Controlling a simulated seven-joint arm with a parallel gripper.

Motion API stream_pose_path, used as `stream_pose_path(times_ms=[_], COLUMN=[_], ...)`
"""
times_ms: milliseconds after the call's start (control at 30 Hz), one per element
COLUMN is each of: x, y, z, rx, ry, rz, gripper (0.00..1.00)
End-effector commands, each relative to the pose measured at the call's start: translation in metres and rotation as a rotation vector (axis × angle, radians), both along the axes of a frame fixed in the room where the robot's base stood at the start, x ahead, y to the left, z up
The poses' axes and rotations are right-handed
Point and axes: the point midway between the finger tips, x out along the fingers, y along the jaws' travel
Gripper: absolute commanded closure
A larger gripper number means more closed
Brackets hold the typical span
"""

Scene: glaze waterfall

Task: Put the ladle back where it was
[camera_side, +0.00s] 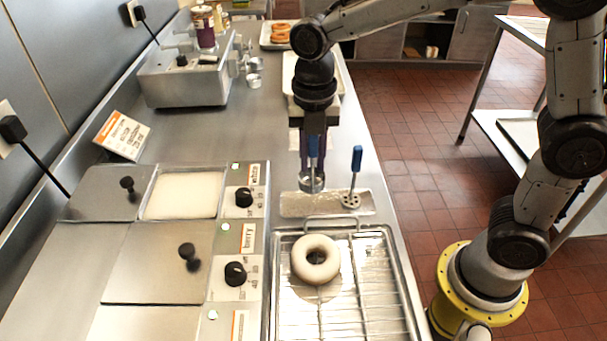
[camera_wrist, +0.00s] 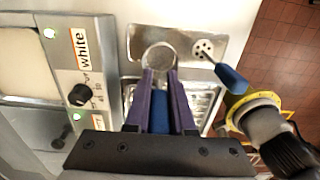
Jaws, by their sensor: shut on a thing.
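My gripper (camera_side: 314,140) is shut on the blue handle of the ladle (camera_side: 312,184), which hangs upright with its round metal bowl at the bottom. The bowl is over the left part of a flat metal rest plate (camera_side: 290,206); I cannot tell whether it touches. In the wrist view the ladle's blue handle (camera_wrist: 160,118) lies between the purple fingers (camera_wrist: 160,78), with the bowl beyond them. A second blue-handled tool (camera_side: 356,162) with a perforated metal end stands on the plate's right part, apart from my gripper.
A wire rack tray (camera_side: 375,290) with a glazed ring doughnut (camera_side: 316,259) lies in front of the plate. To the left are an open white glaze well (camera_side: 184,194), lidded wells with black knobs (camera_side: 188,252) and control panels (camera_side: 236,275). The counter's right edge (camera_side: 392,225) is close by.

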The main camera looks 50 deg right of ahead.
Motion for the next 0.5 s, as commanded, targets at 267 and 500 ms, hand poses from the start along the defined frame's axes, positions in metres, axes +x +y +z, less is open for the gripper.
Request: stream_pose_path(times_ms=[267,500], x=[0.016,0.017], y=[0.005,0.005], z=[-0.020,-0.049], rx=[0.000,0.001], ry=[0.000,-0.001], rz=[0.000,0.000], gripper=[1.00,1.00])
